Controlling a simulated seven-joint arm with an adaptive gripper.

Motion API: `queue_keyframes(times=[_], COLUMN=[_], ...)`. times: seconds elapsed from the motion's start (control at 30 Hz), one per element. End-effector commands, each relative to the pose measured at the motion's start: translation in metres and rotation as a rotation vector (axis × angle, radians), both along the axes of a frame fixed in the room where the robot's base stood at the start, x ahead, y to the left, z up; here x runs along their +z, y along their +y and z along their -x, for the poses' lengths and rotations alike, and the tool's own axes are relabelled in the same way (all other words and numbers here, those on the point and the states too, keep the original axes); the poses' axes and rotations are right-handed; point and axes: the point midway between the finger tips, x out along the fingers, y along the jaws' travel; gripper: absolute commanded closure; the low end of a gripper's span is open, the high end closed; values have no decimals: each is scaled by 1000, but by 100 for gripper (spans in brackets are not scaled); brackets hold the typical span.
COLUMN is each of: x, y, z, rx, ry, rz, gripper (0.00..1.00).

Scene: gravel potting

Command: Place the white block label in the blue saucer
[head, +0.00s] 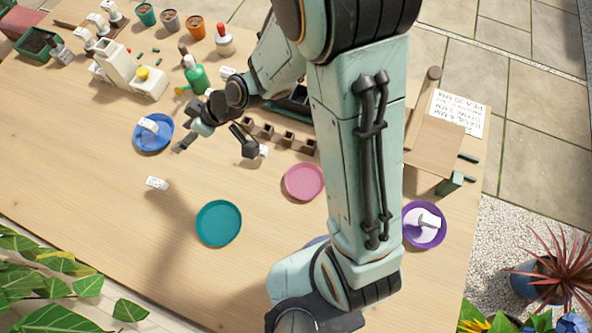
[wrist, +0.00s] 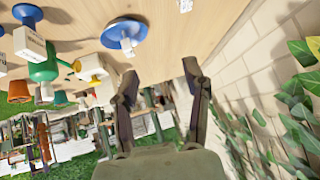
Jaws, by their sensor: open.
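The blue saucer (head: 160,145) lies at the left of the table. A small white block label (head: 148,125) appears inside it, towards its back left. In the wrist view the saucer (wrist: 112,36) and the block (wrist: 127,45) show beyond the fingers, at the top. A second white block (head: 157,184) with dark marks lies on bare table in front of the saucer; a white piece at the wrist view's top edge (wrist: 185,5) seems to be this one. My gripper (head: 217,146) is open and empty, right of the saucer; its spread fingers (wrist: 157,82) show nothing between them.
A teal saucer (head: 218,223), a pink saucer (head: 304,182) and a purple saucer (head: 411,233) holding a white piece stand to the right. The front left table is clear.

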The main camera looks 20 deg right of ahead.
Motion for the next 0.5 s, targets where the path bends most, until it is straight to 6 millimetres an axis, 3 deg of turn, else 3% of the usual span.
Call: queue_keyframes(times=[0.03,0.3,0.4,0.5], x=[16,69,79,85], y=[-16,-113,-133,-142], z=[17,136,171,193], rx=[-24,-453,-607,-702], ry=[57,459,558,619], rz=[72,385,425,440], gripper=[53,53,53,53])
